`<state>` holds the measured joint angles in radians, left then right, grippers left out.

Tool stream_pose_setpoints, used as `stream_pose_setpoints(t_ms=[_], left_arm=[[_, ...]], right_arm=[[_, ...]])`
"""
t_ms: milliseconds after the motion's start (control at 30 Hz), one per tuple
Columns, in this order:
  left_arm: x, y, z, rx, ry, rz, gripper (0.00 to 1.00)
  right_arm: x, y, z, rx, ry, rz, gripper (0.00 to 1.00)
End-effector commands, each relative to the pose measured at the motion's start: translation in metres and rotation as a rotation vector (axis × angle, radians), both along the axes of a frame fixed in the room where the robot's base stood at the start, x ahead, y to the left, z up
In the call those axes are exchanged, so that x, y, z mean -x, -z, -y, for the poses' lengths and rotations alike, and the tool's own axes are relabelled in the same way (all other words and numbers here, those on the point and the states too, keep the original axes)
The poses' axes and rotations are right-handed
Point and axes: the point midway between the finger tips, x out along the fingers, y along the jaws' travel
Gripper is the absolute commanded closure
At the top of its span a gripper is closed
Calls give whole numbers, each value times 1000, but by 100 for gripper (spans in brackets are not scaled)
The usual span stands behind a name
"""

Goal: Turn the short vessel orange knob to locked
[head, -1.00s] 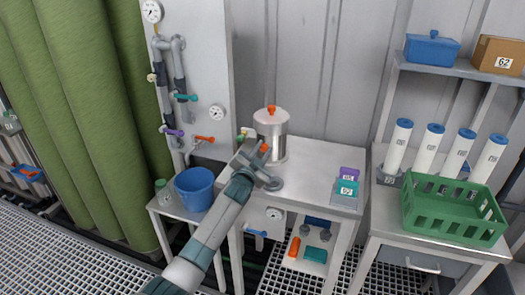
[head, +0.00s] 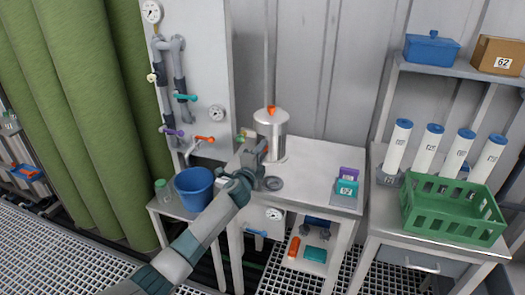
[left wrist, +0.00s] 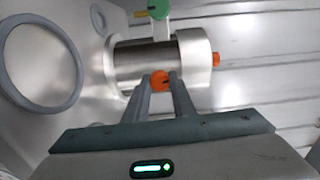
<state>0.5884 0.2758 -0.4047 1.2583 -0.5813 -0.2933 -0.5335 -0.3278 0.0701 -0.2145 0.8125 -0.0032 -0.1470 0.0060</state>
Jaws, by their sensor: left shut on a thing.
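The short vessel (head: 271,128) is a steel cylinder standing on the white bench, with an orange knob (head: 271,109) on its lid. In the left wrist view the vessel (left wrist: 143,62) lies sideways, and its lid knob (left wrist: 215,59) points right. A second orange knob (left wrist: 160,79) on the vessel's side is between my left fingertips. My left gripper (head: 259,152) is in front of the vessel and shut on this side knob; it also shows in the left wrist view (left wrist: 161,82). A green knob (left wrist: 158,9) is on the vessel's other side. My right gripper is out of view.
Purple and teal boxes (head: 347,187) stand at the bench's right. A blue bucket (head: 194,189) is at left, below a piped panel (head: 193,70). A green crate (head: 452,213) is at right.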

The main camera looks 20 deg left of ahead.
Motion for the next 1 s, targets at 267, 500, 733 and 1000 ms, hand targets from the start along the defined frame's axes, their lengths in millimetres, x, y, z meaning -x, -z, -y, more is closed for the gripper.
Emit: stream_pose_setpoints(t_ms=[267,500,733,1000], left_arm=[[0,1,0,-173,1,4,99],[0,2,1,-235,1,6,99],[0,2,0,-243,1,6,99],[0,2,0,-242,1,6,58]], right_arm=[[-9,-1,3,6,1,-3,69],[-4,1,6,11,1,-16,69],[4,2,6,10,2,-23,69],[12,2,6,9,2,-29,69]])
